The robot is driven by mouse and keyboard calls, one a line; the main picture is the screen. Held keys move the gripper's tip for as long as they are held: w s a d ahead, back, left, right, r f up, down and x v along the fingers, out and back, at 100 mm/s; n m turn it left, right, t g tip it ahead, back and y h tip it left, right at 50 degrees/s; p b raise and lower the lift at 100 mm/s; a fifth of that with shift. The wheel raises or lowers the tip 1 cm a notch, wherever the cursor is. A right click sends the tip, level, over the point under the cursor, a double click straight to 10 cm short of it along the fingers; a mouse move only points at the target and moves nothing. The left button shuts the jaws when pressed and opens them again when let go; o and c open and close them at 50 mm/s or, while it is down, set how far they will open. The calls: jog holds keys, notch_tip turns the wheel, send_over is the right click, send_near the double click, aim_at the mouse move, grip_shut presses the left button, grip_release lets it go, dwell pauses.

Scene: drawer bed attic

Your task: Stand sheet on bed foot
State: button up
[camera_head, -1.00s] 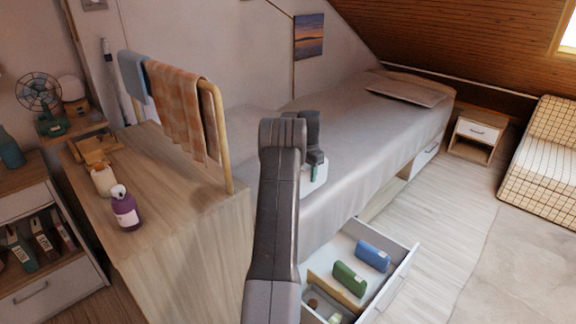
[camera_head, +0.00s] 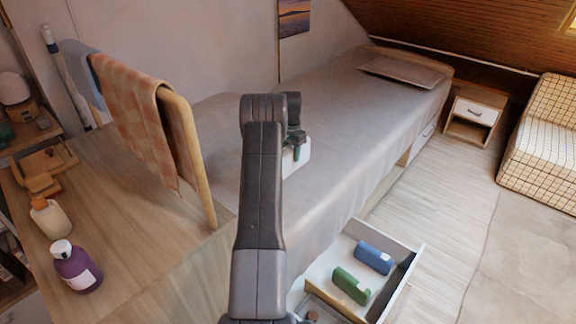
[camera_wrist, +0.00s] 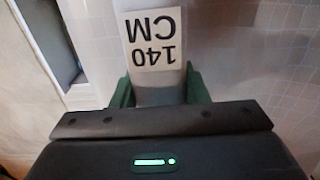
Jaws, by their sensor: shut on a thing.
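My gripper (camera_head: 299,146) is shut on a pale sheet pack (camera_head: 296,160), which shows only in small part beyond my arm. In the wrist view, the sheet's white label reading "140 CM" (camera_wrist: 153,40) lies just beyond the green fingers of my gripper (camera_wrist: 160,92). The bed (camera_head: 335,130) has a smooth grey cover, with a pillow (camera_head: 402,71) at its far end. My arm and gripper hide part of the near end of the bed. I cannot tell whether the sheet touches the bed.
An open drawer (camera_head: 413,262) under the bed holds a green pack (camera_head: 351,285) and a blue pack (camera_head: 374,257). A wooden top (camera_head: 135,235) at left carries bottles and a towel rail (camera_head: 190,150). The floor (camera_head: 440,215) right of the bed is clear.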

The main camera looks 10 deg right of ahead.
aim_at(291, 165)
jog(key=shift+f, duration=3.05)
jog(key=shift+f, duration=0.1)
jog(key=o, duration=1.2)
notch_tip(291, 165, up, 12)
jog(key=shift+r, duration=0.1)
